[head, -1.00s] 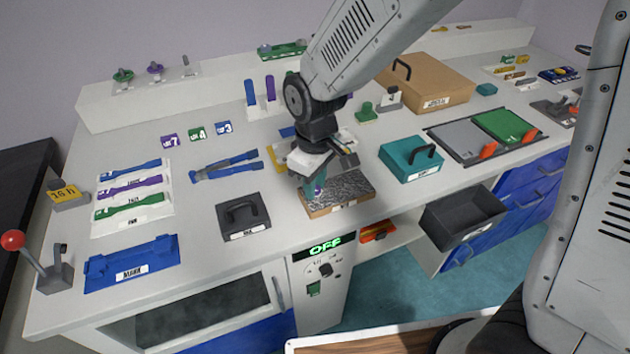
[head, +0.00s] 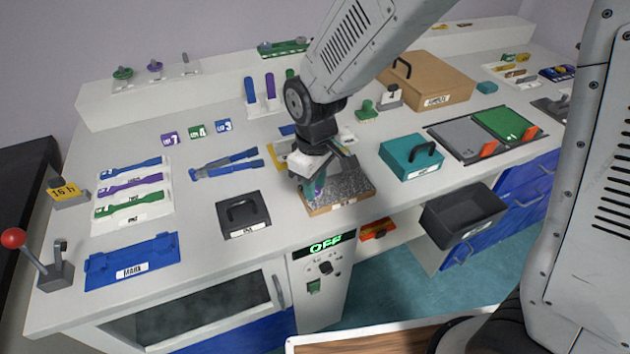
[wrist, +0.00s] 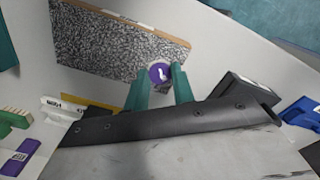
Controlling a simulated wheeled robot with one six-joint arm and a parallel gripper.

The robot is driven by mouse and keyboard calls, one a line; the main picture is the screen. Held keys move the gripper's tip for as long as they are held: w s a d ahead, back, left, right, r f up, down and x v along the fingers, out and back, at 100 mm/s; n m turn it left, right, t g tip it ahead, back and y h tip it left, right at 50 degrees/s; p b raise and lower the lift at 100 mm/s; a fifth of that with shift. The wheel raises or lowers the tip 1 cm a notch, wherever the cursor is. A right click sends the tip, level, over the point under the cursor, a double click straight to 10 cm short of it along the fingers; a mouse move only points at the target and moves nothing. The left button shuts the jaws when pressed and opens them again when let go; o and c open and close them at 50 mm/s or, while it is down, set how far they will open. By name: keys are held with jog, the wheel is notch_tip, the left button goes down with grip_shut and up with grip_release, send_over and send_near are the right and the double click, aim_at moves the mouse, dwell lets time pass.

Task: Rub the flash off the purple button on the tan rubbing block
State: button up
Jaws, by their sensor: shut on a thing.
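The tan rubbing block (head: 313,211) with its speckled grey top sits near the front edge of the bench. My gripper (head: 317,188) is over the left part of this block, pointing down. In the wrist view its green fingers (wrist: 160,88) are shut on the round purple button (wrist: 158,73), which bears a white mark. The button is against or just above the speckled surface (wrist: 105,42), close to one end of the block; I cannot tell whether they touch. Any flash on the button's rim is too small to make out.
A dark handled block (head: 243,215) stands left of the rubbing block and a teal handled box (head: 411,157) to its right. A grey open bin (head: 463,217) juts out below the front edge. Blue tongs (head: 225,164) lie behind left.

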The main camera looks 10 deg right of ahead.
aim_at(344, 185)
jog(key=shift+d+f, duration=0.1)
dwell(0.7)
